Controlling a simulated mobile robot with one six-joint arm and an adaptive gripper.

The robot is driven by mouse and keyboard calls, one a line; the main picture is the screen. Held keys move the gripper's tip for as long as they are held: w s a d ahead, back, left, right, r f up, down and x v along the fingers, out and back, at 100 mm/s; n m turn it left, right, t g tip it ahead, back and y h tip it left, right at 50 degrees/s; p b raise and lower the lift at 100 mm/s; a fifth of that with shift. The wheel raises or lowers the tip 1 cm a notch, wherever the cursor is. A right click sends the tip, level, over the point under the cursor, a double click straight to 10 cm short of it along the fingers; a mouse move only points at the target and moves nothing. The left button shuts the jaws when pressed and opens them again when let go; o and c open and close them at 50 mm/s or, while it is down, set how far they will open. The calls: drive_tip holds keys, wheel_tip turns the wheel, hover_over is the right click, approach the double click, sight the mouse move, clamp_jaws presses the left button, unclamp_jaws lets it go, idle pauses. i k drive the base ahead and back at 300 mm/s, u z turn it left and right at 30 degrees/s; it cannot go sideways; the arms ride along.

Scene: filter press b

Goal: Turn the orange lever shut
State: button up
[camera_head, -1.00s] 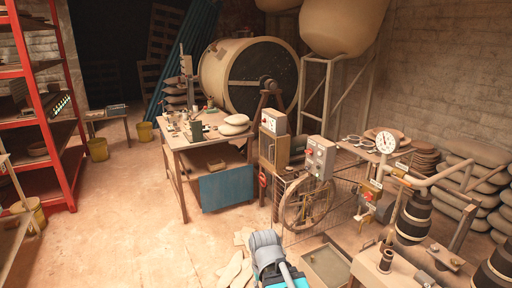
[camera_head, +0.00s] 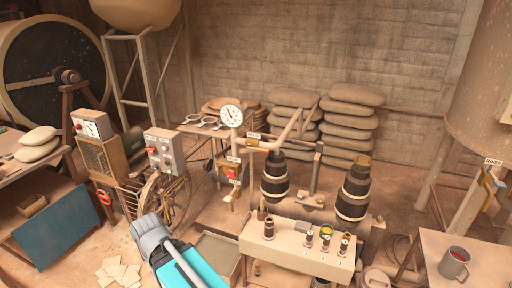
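An orange-yellow fitting (camera_head: 252,143) sits on the pipe just right of the white dial gauge (camera_head: 231,115), with a small label beside it. Another small orange-yellow part (camera_head: 487,178) is on the pipework at the right edge, under a label and next to a blue piece. Both are too small to tell which is the orange lever or how it is turned. A grey and teal part of my arm shows at the lower left of centre. My gripper's fingers are not in view.
A pale bench (camera_head: 290,245) with several small gauges stands in front of two dark ribbed cylinders. A grey control box (camera_head: 165,151) and spoked wheel are left of the pipes. A table with a mug (camera_head: 454,263) is at lower right.

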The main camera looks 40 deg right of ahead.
sight(249, 146)
drive_tip(key=z, duration=0.3)
drive_tip(key=i, duration=0.75)
drive_tip(key=z, duration=0.85)
drive_tip(key=i, duration=0.85)
drive_tip(key=z, duration=0.45)
drive_tip(key=k, duration=0.9)
drive_tip(key=z, duration=0.15)
drive_tip(key=i, duration=0.35)
